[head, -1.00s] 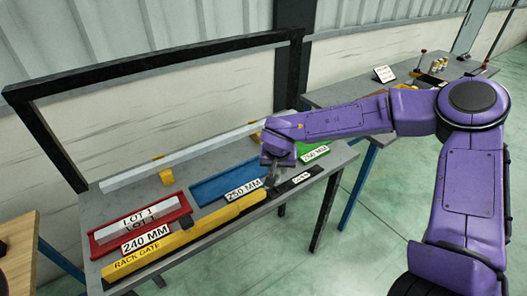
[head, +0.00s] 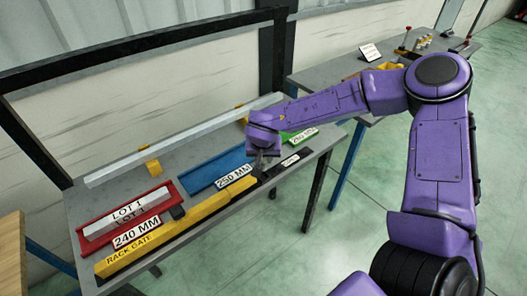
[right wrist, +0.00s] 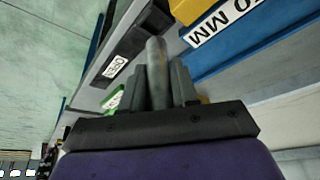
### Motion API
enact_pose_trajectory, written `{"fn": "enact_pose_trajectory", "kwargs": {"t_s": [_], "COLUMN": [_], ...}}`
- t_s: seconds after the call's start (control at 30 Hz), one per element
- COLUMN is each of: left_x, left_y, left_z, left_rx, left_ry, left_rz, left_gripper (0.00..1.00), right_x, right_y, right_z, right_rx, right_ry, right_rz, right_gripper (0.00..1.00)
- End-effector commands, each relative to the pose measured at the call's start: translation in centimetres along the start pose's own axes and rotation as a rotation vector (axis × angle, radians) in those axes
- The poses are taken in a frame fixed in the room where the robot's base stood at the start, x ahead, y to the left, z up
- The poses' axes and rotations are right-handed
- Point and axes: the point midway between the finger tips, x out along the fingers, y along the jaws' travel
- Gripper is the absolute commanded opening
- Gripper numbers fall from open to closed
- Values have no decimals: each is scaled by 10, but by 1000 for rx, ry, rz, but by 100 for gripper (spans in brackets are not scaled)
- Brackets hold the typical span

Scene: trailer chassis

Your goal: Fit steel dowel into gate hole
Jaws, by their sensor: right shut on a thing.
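The steel dowel (right wrist: 156,60) is a plain grey cylinder. In the right wrist view it stands out from between the fingers of my right gripper (right wrist: 158,88), which is shut on it. In the head view my right gripper (head: 265,162) is above the bench by the right end of the yellow rack gate (head: 170,240). The gate's end also shows in the right wrist view (right wrist: 187,8), beside a black block (right wrist: 142,38) near the dowel's far end. I cannot make out the gate hole, or whether the dowel touches anything. My left gripper is not in view.
The grey bench (head: 78,212) carries a red tray (head: 88,243) marked 240 MM, a blue tray (head: 208,172) marked 250 MM and a green tray (head: 300,135). A long pale bar (head: 190,138) lies behind them. A black frame (head: 150,38) rises at the back.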

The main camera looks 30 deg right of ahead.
Motion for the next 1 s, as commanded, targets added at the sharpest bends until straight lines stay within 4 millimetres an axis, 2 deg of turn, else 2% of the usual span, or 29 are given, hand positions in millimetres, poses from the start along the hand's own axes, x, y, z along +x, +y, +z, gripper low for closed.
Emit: {"fn": "enact_pose_trajectory", "kwargs": {"t_s": [0.1, 0.3, 1.0], "left_x": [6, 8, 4], "left_y": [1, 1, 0], "left_z": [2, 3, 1], "left_rx": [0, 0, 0], "left_ry": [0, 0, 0], "left_rz": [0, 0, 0], "left_gripper": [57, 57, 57], "right_x": [12, 20, 18], "right_y": [0, 0, 0], "right_z": [5, 8, 7], "right_rx": [0, 0, 0], "right_ry": [1, 2, 1], "right_rz": [0, -1, -1], "right_gripper": [0, 0, 0]}}
